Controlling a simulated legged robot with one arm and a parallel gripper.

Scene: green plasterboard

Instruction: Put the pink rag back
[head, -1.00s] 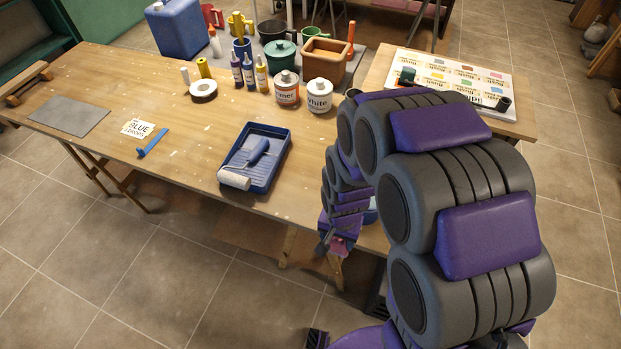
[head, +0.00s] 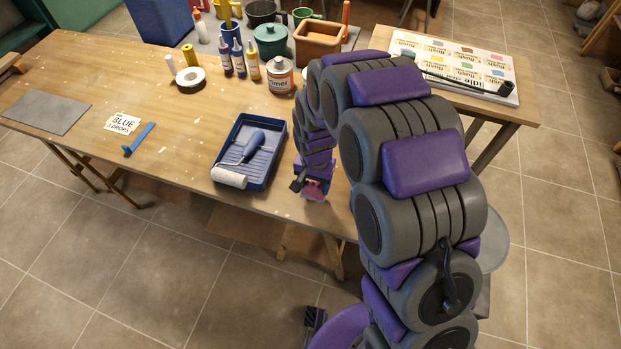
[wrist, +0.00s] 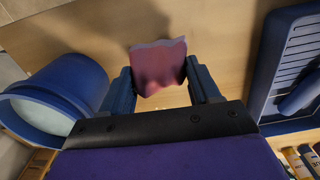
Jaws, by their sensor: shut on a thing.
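The pink rag (head: 316,189) hangs from my gripper (head: 313,180), just right of the blue paint tray in the head view. In the wrist view the rag (wrist: 158,66) sits between the two dark fingers of my gripper (wrist: 160,78), which are shut on it. Bare wooden tabletop shows behind the rag. I cannot tell whether the rag touches the table. My arm hides part of the table to the right.
The blue paint tray (head: 272,163) with a roller is close on the left. A blue bucket (wrist: 62,90) stands on the other side in the wrist view. Bottles, cans and a wooden box (head: 318,43) stand behind. A colour chart (head: 440,62) lies at right.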

